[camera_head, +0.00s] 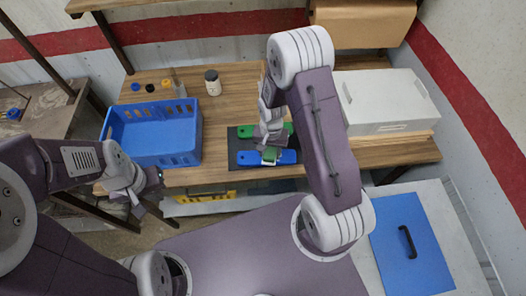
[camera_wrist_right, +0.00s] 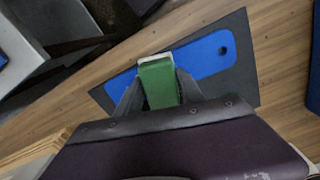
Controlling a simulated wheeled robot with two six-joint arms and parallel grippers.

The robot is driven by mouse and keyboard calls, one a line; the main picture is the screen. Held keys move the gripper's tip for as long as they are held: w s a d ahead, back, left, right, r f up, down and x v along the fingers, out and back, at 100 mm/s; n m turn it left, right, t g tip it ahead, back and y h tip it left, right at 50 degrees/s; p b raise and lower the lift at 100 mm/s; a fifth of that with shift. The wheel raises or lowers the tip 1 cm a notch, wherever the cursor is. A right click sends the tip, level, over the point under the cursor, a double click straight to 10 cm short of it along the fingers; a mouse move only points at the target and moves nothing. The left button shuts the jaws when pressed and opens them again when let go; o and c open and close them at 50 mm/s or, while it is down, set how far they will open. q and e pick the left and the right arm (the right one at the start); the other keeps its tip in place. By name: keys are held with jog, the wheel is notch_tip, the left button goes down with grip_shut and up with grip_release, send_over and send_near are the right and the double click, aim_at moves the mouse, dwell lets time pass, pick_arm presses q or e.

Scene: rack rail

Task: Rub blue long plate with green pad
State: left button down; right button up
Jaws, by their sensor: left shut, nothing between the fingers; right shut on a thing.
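The blue long plate (camera_head: 287,157) lies on a dark mat (camera_head: 236,146) on the wooden table. It also shows in the right wrist view (camera_wrist_right: 208,57), with a round hole near its end. My right gripper (camera_head: 268,147) is shut on the green pad (camera_wrist_right: 158,82), which has a pale edge. The pad is over the middle of the blue plate; I cannot tell whether it touches it. A green long plate (camera_head: 245,131) lies behind the blue one, partly hidden by my right arm. My left gripper (camera_head: 153,190) is shut and empty, off the table's front edge, below the blue crate.
A blue crate (camera_head: 152,158) stands on the table's left. Behind it are a jar (camera_head: 212,82) and several small coloured items (camera_head: 167,84). A white box (camera_head: 388,101) stands on the right. A blue panel with a black handle (camera_head: 396,261) is at the lower right.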

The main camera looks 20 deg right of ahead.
aim_at(282, 157)
jog(key=shift+s+d, duration=0.15)
jog(key=shift+d, duration=0.35)
jog(key=shift+s+d, duration=0.15)
jog(key=shift+d, duration=0.35)
jog(key=shift+s+d+f, duration=0.1)
jog(key=shift+s+d, duration=0.1)
jog(key=shift+d, duration=0.4)
jog(key=shift+s+d, duration=0.2)
jog(key=shift+d, duration=0.35)
notch_tip(282, 157, up, 6)
jog(key=p, duration=0.5)
notch_tip(282, 157, up, 3)
jog(key=p, duration=0.3)
